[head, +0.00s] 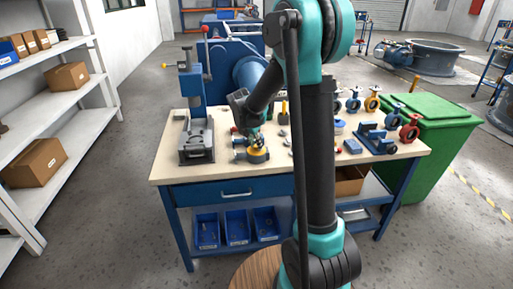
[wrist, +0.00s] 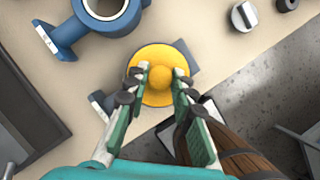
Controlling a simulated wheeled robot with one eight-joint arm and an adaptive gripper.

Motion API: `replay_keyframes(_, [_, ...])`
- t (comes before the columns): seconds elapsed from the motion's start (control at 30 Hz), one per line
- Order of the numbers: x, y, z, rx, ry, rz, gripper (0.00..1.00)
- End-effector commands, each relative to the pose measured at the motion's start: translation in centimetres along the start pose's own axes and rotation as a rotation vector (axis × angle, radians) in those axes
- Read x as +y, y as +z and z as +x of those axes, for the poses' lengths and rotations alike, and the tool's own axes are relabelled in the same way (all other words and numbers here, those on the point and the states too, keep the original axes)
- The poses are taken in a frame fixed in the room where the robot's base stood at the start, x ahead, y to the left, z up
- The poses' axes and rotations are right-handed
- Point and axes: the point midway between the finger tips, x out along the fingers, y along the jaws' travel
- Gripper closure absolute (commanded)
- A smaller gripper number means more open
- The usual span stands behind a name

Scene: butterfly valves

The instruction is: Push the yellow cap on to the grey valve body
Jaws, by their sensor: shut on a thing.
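The yellow cap (wrist: 147,92) is a round disc with a raised knob, near the middle of the wrist view. My gripper (wrist: 161,75) has its two fingers closed in on either side of the knob, holding it. In the head view the cap (head: 258,155) shows low over the bench top, under my gripper (head: 253,139). Grey parts, probably of the grey valve body (wrist: 193,58), stick out from under the cap on two sides. The cap hides the rest of it, so I cannot tell whether the cap is seated on it or just above.
A blue ring-shaped valve body (wrist: 73,29) lies close by at upper left in the wrist view. A grey press (head: 196,153) stands left of my gripper on the workbench (head: 212,174). Several coloured valves, including a red one (head: 410,129), stand at the right. The bench's front edge is close.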

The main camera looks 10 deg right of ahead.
Motion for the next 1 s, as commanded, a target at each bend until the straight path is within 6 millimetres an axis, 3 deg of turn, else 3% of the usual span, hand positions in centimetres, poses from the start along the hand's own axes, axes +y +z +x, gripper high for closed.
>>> replay_keyframes(0.33, [0.02, 0.05, -0.03, -0.001, 0.000, 0.000, 0.99])
replay_keyframes(0.37, [0.02, 0.05, -0.03, -0.001, 0.000, 0.000, 0.72])
replay_keyframes(0.53, [0.02, 0.05, -0.03, -0.001, 0.000, 0.000, 0.52])
replay_keyframes(1.0, [0.02, 0.05, -0.04, -0.001, 0.000, 0.000, 0.52])
